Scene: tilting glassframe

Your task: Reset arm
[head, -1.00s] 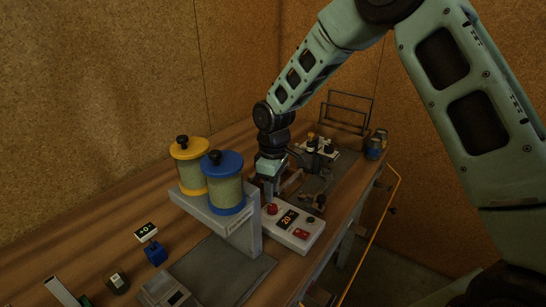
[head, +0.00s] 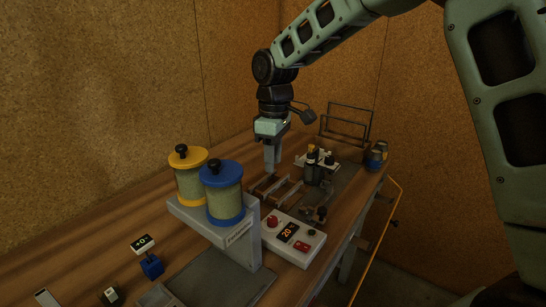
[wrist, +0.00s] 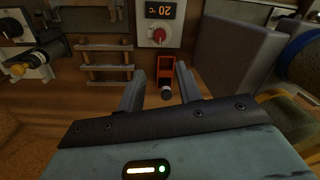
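My gripper (head: 272,165) hangs fingers down above the bench in the head view, behind and to the right of the two hoppers. In the wrist view my gripper (wrist: 161,75) has its two grey fingers spread apart, so it is open. A small red object with a dark round end (wrist: 166,78) shows between the fingers in that view. It appears to lie beyond the fingertips, with visible gaps to both fingers, and it is hidden in the head view.
The wooden bench (head: 100,240) carries a stand with yellow (head: 188,155) and blue (head: 222,175) lidded hoppers. A white control box (head: 293,237) reading 20 stands beside it. A small wooden rack (head: 268,188), bottles (head: 318,168) and a metal frame (head: 347,120) are farther back.

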